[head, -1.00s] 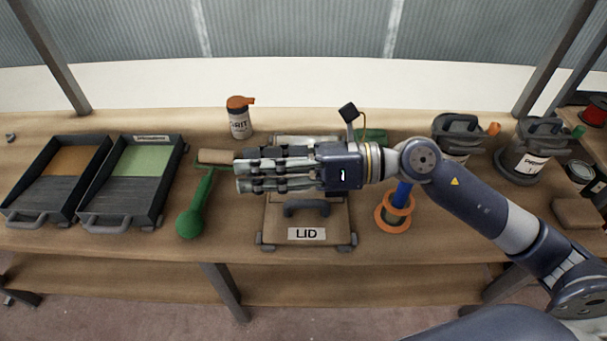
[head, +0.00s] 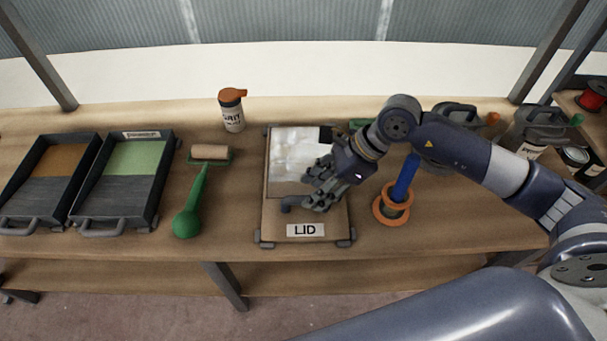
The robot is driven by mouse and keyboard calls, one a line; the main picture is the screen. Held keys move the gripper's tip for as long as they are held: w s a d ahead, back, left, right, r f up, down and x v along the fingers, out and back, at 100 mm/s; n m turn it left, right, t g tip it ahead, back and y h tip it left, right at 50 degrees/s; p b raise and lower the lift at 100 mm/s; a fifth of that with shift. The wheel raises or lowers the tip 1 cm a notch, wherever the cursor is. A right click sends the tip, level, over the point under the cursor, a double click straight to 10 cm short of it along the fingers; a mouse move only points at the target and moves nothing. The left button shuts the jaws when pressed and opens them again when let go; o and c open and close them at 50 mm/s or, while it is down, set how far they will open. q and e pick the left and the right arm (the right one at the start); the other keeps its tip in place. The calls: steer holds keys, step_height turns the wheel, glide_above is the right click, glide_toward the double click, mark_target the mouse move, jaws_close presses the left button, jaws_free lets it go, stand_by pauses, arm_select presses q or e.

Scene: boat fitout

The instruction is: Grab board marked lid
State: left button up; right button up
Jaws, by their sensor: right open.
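The board marked LID (head: 271,221) lies flat on the bench in the middle of the head view. It is tan with grey corner feet, a pale sheet over its far half and a white LID label at its near edge. Its dark handle (head: 288,202) is partly hidden by my right gripper. My right gripper (head: 311,194) is open, over the board's right half, with its fingers pointing left and down at the handle. I cannot tell whether the fingers touch it. My left gripper is not in view.
A green-handled roller (head: 189,214) lies left of the board, with two trays (head: 118,203) further left. A GRIT bottle (head: 232,113) stands behind. A blue post with an orange ring base (head: 391,208) stands close to the board's right, beneath my right arm.

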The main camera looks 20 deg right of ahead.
mark_target(304, 197)
steer(key=p+x, duration=0.2)
steer(key=x, duration=0.3)
steer(key=shift+w+d, duration=0.15)
steer(key=shift+f, duration=0.3)
jaws_close()
steer(key=shift+w+r, duration=0.1)
